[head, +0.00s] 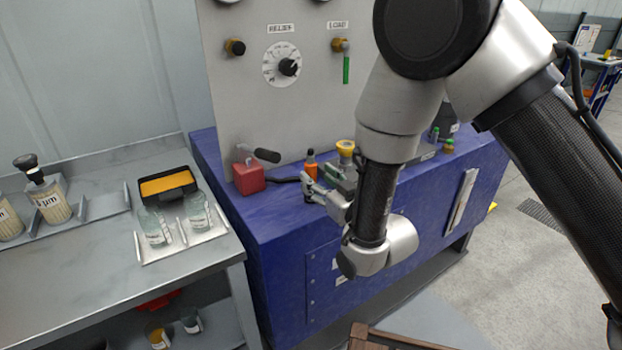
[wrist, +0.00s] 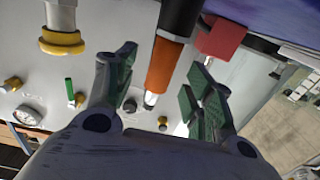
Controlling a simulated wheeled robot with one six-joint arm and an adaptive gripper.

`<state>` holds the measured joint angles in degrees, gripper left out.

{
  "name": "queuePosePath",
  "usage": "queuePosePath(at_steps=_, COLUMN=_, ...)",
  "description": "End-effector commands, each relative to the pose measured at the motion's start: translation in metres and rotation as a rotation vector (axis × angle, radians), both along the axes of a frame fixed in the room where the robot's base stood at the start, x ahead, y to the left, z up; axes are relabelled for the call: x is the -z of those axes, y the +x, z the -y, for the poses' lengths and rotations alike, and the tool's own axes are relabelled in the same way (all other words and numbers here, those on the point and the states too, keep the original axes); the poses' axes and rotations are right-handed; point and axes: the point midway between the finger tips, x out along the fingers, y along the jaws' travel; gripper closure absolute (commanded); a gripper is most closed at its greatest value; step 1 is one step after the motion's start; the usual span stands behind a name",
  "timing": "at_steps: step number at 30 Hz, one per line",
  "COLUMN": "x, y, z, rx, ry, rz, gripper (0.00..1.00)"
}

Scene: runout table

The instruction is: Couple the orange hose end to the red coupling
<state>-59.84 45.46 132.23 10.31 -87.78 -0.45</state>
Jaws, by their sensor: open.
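The orange hose end (head: 311,168) stands upright on the blue bench, in front of the grey panel. In the wrist view, its orange sleeve (wrist: 163,66) has a black section at one end and a pale metal tip at the other. My gripper (head: 309,191) is open beside it. In the wrist view, the hose end lies between the green-padded fingers, with a gap visible on each side. A red block (head: 249,179) with a black lever sits left of it and also shows in the wrist view (wrist: 220,37). I cannot make out a distinct red coupling.
A yellow-topped fitting (head: 345,149) stands close to the right of the hose end. The grey panel (head: 245,90) with knobs rises behind. A grey side table (head: 90,265) at left holds glass jars and a yellow-and-black tray (head: 166,185). The bench's front left is clear.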

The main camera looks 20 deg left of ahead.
Motion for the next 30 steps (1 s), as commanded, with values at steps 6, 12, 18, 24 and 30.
queuePosePath(at_steps=6, x=0.0, y=0.02, z=-0.026, rx=0.002, ry=0.001, rz=-0.001, gripper=0.47)
queuePosePath(at_steps=12, x=0.001, y=0.023, z=-0.031, rx=0.001, ry=0.0, rz=-0.001, gripper=0.47)
queuePosePath(at_steps=18, x=0.0, y=0.023, z=-0.03, rx=0.001, ry=0.0, rz=-0.001, gripper=0.65)
queuePosePath(at_steps=24, x=0.0, y=0.023, z=-0.03, rx=0.001, ry=0.0, rz=-0.001, gripper=1.0)
queuePosePath(at_steps=30, x=0.0, y=0.023, z=-0.03, rx=0.001, ry=0.001, rz=-0.001, gripper=1.0)
